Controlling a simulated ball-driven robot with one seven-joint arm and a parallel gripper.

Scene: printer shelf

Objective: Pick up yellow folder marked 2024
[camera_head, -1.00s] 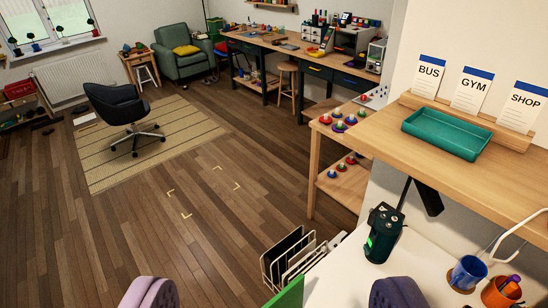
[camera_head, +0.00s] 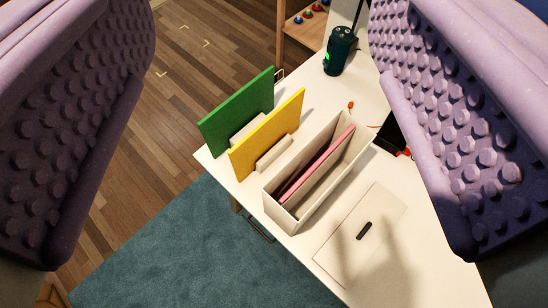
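A yellow folder (camera_head: 268,133) stands upright on the white table, in the middle of the view. A pale holder block rests against its near side. No 2024 marking can be read on the face I see. A green folder (camera_head: 238,111) stands upright just behind and to the left of it. My gripper (camera_head: 262,140) shows as two large purple, studded fingers at the left and right edges. They are wide apart with nothing between them, and the folders are seen beyond, in the gap.
A white file box (camera_head: 300,212) holding pink folders (camera_head: 318,165) stands right of the yellow folder. A dark green device (camera_head: 340,52) stands at the back. A flat white panel (camera_head: 362,235) lies in front on the white table (camera_head: 400,285). Teal carpet (camera_head: 190,262) covers the floor below.

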